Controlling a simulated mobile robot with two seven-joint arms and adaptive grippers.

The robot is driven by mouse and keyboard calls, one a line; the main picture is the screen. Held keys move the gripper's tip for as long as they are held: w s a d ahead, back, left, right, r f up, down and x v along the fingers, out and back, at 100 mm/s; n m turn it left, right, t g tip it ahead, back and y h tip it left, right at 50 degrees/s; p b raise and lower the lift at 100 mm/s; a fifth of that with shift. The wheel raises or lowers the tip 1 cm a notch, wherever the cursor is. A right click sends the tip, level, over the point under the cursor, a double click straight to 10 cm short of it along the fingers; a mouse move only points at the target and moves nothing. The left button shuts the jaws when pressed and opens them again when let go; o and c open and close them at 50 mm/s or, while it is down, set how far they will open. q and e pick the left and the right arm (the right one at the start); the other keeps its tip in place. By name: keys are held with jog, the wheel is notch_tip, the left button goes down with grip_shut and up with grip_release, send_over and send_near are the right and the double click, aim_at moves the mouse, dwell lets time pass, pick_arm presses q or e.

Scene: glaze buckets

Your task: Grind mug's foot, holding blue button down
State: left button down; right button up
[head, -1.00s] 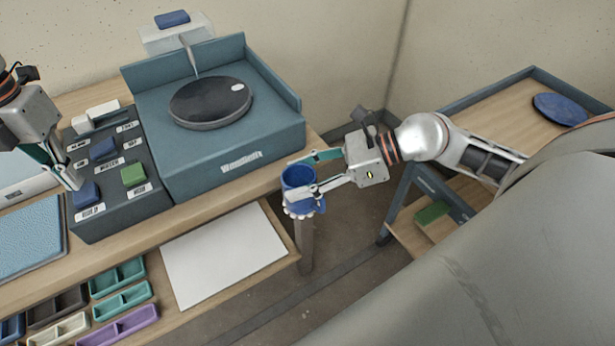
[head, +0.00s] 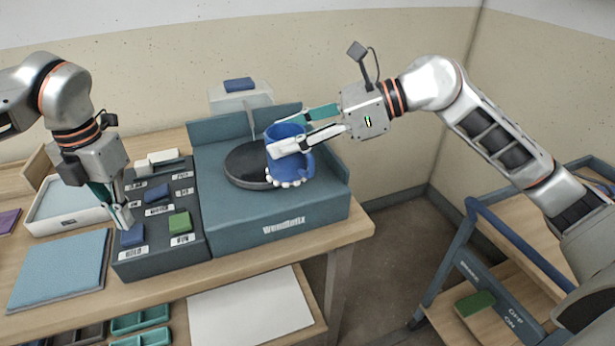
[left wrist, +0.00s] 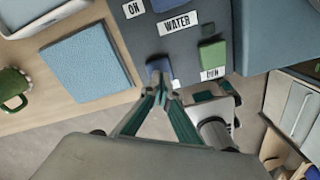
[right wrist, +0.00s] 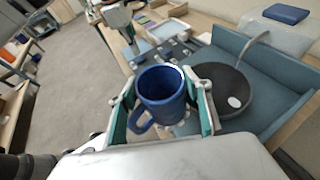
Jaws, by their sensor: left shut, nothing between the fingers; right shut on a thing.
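The blue mug (head: 300,158), with white beads around its foot, is in my right gripper (head: 285,135). The fingers are shut on it, one each side; the right wrist view shows the mug (right wrist: 160,92) mouth toward the camera. The mug is upright above the right part of the grinder, overlapping the edge of the dark grinding disc (head: 243,166). I cannot tell whether its foot touches anything. My left gripper (head: 124,224) is shut and empty, its tips at the front blue button (head: 132,237). The left wrist view shows the button (left wrist: 160,68) partly hidden by the fingertips.
The dark panel (head: 190,240) also carries a green button (head: 179,222) and another blue button (head: 157,193) labelled WATER. The grinder's low walls (head: 222,128) stand behind the disc. A blue textured mat (head: 62,270) lies left. A shelf cart (head: 480,270) stands right.

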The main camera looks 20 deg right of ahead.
jog(key=w+r+m+t+h, duration=0.1)
jog(key=w+m+t, duration=0.1)
jog(key=w, duration=1)
jog(key=shift+w+d+f, duration=0.1)
jog(key=shift+d+f, duration=0.05)
jog(key=shift+f, duration=0.8)
jog(key=shift+s+d+f, duration=0.1)
jog(key=shift+d+f, duration=0.1)
jog(key=shift+f, duration=0.75)
jog(key=shift+w+d+f, duration=0.1)
jog(key=shift+d+f, duration=0.05)
jog(key=shift+f, duration=0.8)
jog(key=shift+f, duration=0.5)
pick_arm(q)
jog(key=shift+f, duration=0.55)
jog(key=shift+f, duration=0.35)
